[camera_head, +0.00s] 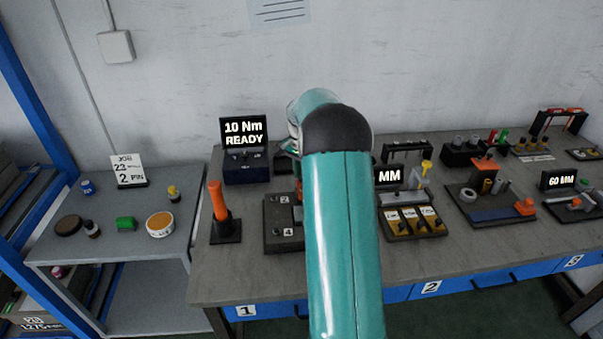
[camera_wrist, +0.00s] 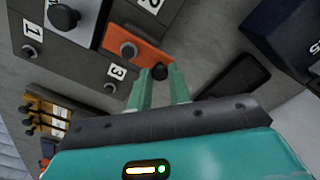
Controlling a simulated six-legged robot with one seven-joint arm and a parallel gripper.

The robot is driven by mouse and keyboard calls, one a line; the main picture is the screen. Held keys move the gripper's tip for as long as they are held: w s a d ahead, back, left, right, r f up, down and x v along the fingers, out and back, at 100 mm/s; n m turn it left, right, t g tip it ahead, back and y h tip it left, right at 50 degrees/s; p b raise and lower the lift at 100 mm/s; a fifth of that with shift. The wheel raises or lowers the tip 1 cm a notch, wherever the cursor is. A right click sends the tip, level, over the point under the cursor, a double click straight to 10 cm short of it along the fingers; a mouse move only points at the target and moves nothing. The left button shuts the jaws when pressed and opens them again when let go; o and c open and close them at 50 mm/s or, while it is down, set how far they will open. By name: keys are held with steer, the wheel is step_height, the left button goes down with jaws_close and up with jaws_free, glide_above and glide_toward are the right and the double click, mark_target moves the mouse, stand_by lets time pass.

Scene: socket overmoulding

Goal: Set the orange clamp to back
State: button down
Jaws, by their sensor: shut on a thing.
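The orange clamp (camera_wrist: 125,45) is a flat orange bar with a grey bolt, lying across the dark numbered fixture in the wrist view. The dark fixture (camera_wrist: 75,62) bears labels 1, 2 and 3 around the clamp. In the head view the fixture (camera_head: 284,240) shows labels 2 and 4 left of my arm. My arm hides my gripper and most of the clamp there.
A torque display (camera_head: 245,150) reading "10 Nm READY" stands behind the fixture. An orange-handled tool (camera_head: 219,205) stands upright to its left. A tray with yellow compartments (camera_head: 413,222) lies to the right. Bare bench (camera_head: 232,280) shows at the front left.

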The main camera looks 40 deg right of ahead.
steer(key=shift+w+d+r, duration=0.2)
steer(key=shift+w, duration=0.05)
steer(key=c, duration=1.3)
jaws_free()
steer(key=shift+w+f, duration=0.15)
steer(key=shift+s, duration=0.25)
step_height(320, 180, up, 14)
steer(key=shift+a, duration=0.1)
